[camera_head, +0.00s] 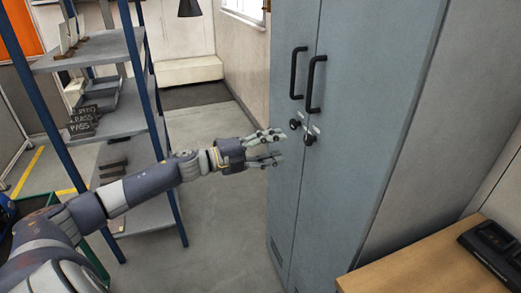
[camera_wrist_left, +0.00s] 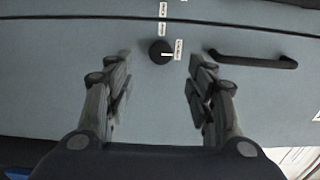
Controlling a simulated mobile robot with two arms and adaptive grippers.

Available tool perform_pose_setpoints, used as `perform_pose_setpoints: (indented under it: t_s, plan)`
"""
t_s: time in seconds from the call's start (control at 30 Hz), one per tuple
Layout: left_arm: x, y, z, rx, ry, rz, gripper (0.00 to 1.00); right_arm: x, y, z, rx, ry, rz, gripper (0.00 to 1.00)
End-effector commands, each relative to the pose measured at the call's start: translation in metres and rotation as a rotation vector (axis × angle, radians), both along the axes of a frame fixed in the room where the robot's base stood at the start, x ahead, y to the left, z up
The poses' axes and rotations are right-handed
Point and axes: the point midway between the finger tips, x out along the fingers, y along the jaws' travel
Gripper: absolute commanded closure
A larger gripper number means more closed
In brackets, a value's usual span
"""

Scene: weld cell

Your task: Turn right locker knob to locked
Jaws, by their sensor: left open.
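A grey-blue two-door locker (camera_head: 352,150) stands at the right of the head view. The right locker knob (camera_head: 309,140) is a small black round knob below the right door's handle. The left knob (camera_head: 295,124) is beside it on the other door. My left gripper (camera_head: 279,147) is open and empty, its fingers pointing at the locker near the knobs. In the left wrist view one black knob (camera_wrist_left: 161,51) shows beyond and between the open fingers (camera_wrist_left: 160,80), apart from them. Its white mark seems to point at the small label on its right; the label text is unreadable.
Black bar handles sit above the knobs: the left one (camera_head: 298,73) and the right one (camera_head: 315,84). A blue-framed shelf rack (camera_head: 104,50) stands left, behind my left arm. A wooden bench (camera_head: 425,268) is at the lower right. Floor between rack and locker is clear.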

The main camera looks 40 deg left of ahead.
Motion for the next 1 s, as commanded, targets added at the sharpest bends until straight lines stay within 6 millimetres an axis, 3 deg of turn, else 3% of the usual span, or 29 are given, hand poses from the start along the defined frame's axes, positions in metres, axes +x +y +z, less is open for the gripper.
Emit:
perform_pose_setpoints:
  t_s: [0.4,1.0]
  plan:
    - [-0.030,0.020,0.000,0.002,0.001,-0.001,0.50,0.000,0.000,0.000,0.001,0.000,0.000,0.27]
    - [-0.032,0.021,0.001,0.002,-0.001,-0.001,0.50,0.000,0.001,0.000,0.001,0.000,0.000,0.27]
